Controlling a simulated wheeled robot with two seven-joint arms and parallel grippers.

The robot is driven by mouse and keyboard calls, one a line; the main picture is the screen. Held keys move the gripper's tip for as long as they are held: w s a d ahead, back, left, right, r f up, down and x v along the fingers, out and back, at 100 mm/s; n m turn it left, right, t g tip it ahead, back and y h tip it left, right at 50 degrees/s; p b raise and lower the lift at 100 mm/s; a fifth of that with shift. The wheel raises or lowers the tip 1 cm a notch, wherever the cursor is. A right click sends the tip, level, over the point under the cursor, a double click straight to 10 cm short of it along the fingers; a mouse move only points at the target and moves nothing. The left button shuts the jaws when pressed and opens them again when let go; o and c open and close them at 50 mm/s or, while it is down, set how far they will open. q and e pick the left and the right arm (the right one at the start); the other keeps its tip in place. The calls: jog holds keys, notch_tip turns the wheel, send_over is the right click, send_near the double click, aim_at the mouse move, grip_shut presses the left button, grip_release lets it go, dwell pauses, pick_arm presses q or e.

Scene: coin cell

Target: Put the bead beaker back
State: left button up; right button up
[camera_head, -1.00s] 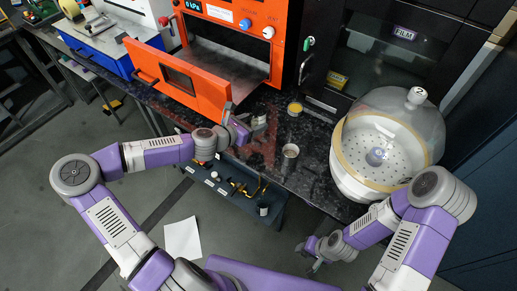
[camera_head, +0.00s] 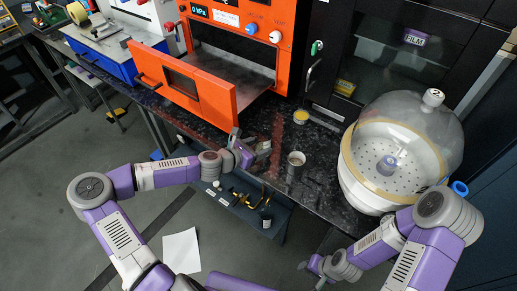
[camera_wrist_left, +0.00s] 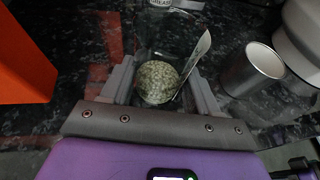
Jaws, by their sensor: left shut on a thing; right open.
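The bead beaker (camera_wrist_left: 157,84) is a clear vessel with pale greenish beads, seen from above in the left wrist view between my left gripper's (camera_wrist_left: 158,92) two fingers. My left gripper (camera_head: 262,149) is shut on it, over the dark speckled counter. In the head view the beaker itself is hard to make out. A paper-like tag stands at the beaker's right side in the wrist view. My right gripper (camera_head: 316,268) is open and empty, low in front of the counter.
A metal cup (camera_head: 296,159) stands right of my left gripper, also in the wrist view (camera_wrist_left: 258,62). A small yellow-topped jar (camera_head: 300,117) is behind it. A domed desiccator (camera_head: 361,194) stands at right. The orange oven door (camera_head: 205,96) hangs open at left. A tool rack (camera_head: 233,197) is below the front edge.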

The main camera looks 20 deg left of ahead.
pick_arm(q)
jog(key=shift+r, duration=0.15)
jog(key=o, duration=1.1)
jog(key=shift+o, duration=0.2)
jog(key=p+v, duration=0.4)
jog(key=v, duration=0.8)
